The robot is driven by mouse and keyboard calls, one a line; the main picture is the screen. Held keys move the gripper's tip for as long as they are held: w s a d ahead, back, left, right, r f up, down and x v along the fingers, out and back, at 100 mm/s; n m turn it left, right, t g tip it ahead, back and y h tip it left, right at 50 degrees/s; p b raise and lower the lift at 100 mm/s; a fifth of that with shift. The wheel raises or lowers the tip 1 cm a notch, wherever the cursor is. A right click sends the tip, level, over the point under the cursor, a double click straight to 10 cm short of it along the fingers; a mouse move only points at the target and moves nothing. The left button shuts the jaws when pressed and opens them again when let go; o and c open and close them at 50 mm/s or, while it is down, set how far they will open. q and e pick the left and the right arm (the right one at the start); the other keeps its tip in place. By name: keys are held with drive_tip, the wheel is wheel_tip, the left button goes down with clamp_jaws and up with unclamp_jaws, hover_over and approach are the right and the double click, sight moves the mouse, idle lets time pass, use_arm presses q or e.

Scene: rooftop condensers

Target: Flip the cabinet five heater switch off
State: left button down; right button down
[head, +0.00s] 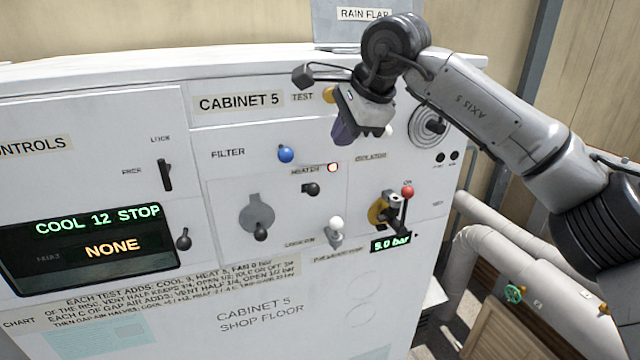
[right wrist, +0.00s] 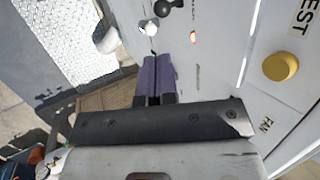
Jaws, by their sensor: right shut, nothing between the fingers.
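The heater switch (head: 311,188) is a small black-knobbed lever under the HEATER label on the cabinet five panel (head: 275,130). A lamp (head: 333,167) just above and right of it glows red-white. My right gripper (head: 343,138) has purple fingers, shut and empty, in front of the panel above the lamp, apart from the switch. In the right wrist view the shut fingers (right wrist: 155,62) point at the panel; the lamp (right wrist: 193,37) and a black knob (right wrist: 163,8), likely the switch, show beyond them. My left gripper is not in view.
A blue knob (head: 286,154), a white-knobbed lever (head: 337,224), a black-knobbed dial (head: 258,214) and a red-knobbed isolator lever (head: 407,192) surround the switch. A yellow button (right wrist: 280,67) sits by TEST. A display (head: 95,240) reads "COOL 12 STOP, NONE". Pipes (head: 490,262) run at right.

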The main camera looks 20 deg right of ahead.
drive_tip(key=shift+s+d+r, duration=0.1)
drive_tip(key=shift+d+r, duration=0.1)
drive_tip(key=shift+d, duration=0.1)
drive_tip(key=p, duration=0.3)
approach(315, 186)
drive_tip(key=x, duration=0.6)
drive_tip(key=shift+w+f, duration=0.2)
drive_tip(key=shift+f, duration=0.1)
drive_tip(key=shift+w+f, duration=0.15)
drive_tip(key=shift+f, duration=0.2)
drive_tip(key=shift+a, duration=0.1)
